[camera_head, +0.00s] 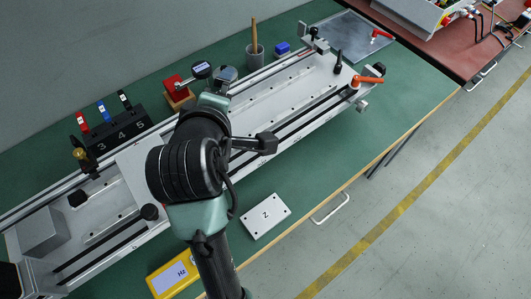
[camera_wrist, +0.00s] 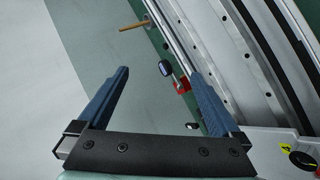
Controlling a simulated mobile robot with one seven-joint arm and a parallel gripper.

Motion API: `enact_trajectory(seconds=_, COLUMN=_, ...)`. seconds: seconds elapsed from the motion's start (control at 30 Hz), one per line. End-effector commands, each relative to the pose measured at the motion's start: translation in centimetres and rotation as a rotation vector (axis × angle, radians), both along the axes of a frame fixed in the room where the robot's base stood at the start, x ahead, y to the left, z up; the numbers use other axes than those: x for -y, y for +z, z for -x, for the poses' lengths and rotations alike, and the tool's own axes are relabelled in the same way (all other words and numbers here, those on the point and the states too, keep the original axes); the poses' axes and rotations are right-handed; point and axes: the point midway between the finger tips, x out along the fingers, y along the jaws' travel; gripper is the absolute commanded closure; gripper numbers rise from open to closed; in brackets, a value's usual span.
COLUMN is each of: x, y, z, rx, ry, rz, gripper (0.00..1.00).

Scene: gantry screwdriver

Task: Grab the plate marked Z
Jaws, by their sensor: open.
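The plate marked Z (camera_head: 265,216) is a light grey rectangular plate with a hole near each corner. It lies flat on the green table top (camera_head: 300,185), near the front edge, to the right of my arm in the head view. My gripper shows in the wrist view (camera_wrist: 165,90) with its two blue fingers spread apart and nothing between them. It is over the gantry side, away from the plate. In the head view my gripper is mostly hidden behind my arm. The plate is not in the wrist view.
A long metal gantry rail (camera_head: 290,98) runs diagonally across the table behind the plate. Table around the plate is clear.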

Motion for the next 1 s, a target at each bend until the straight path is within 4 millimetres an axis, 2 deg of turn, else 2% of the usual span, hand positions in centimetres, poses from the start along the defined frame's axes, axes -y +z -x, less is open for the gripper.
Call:
enact_trajectory(seconds=0.03, x=-0.3, y=0.5, z=1.2, rx=-0.094, ry=0.040, rz=0.082, gripper=0.00)
enact_trajectory(seconds=0.17, x=-0.3, y=-1.9, z=4.9, rx=-0.319, ry=0.156, rz=0.292, gripper=0.00)
enact_trajectory(seconds=0.4, x=0.9, y=-6.5, z=13.6, rx=-0.717, ry=0.468, rz=0.665, gripper=0.00)
enact_trajectory(seconds=0.5, x=1.4, y=-7.9, z=15.9, rx=-0.813, ry=0.573, rz=0.764, gripper=0.00)
enact_trajectory(seconds=0.67, x=2.1, y=-9.3, z=17.4, rx=-0.876, ry=0.648, rz=0.827, gripper=0.00)
enact_trajectory(seconds=1.0, x=4.0, y=-14.9, z=16.1, rx=-0.879, ry=0.652, rz=0.830, gripper=0.00)
